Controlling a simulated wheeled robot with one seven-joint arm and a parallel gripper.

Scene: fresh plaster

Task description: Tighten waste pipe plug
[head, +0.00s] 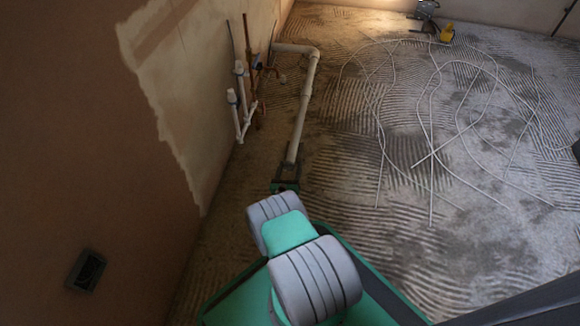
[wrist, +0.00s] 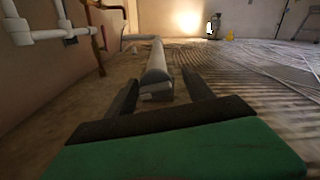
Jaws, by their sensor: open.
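The pale waste pipe (head: 302,110) runs along the floor beside the left wall, with an elbow at its far end. Its near end, with what looks like the grey plug (wrist: 155,90), faces me in the wrist view. My gripper (head: 288,166) is at this near end, and my own arm hides part of it in the head view. In the wrist view the two dark fingers of my gripper (wrist: 159,78) are apart, one on each side of the plug. I cannot tell whether either finger touches it.
White and copper pipes (head: 240,95) stand along the left wall. A dark wall box (head: 87,270) is low on the left. Loose white cables (head: 432,120) lie looped across the ridged floor on the right. A yellow object (head: 447,33) stands at the back.

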